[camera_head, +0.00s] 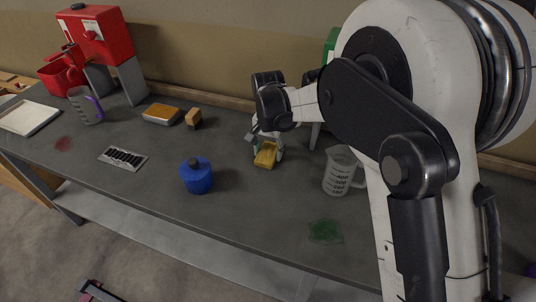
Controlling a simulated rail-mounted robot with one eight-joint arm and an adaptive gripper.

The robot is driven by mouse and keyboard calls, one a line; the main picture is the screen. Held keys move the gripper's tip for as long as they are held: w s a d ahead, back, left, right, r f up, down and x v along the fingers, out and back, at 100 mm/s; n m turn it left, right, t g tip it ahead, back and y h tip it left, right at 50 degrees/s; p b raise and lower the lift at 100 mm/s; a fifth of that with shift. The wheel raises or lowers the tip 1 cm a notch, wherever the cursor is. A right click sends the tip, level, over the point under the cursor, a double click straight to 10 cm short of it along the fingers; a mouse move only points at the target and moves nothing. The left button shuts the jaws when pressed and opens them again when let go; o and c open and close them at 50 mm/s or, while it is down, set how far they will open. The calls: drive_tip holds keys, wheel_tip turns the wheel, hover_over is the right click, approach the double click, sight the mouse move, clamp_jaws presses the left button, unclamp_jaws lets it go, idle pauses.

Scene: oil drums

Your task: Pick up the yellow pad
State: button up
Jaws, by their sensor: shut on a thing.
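The yellow pad (265,157) is a small yellow piece near the middle of the dark bench, below my gripper. My gripper (262,142) reaches down from the arm and is shut on the yellow pad. Its fingers hide part of the pad, and a bit of green shows beside it. I cannot tell whether the pad touches the bench.
A measuring jug (340,172) stands to the right, with a green spill (326,231) in front. A blue container (196,176), a metal grate (123,158), a wooden block (193,118) and an orange-topped sponge (161,113) lie left. A red machine (97,36) stands far left.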

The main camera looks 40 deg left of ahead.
sight(268, 152)
drive_tip(key=shift+r, duration=0.1)
drive_tip(key=shift+r, duration=0.55)
wheel_tip(268, 152, up, 3)
drive_tip(key=shift+f, duration=0.1)
drive_tip(key=s+a+r, duration=0.1)
drive_tip(key=s+r, duration=0.6)
drive_tip(key=s, duration=0.4)
drive_tip(key=shift+s, duration=0.3)
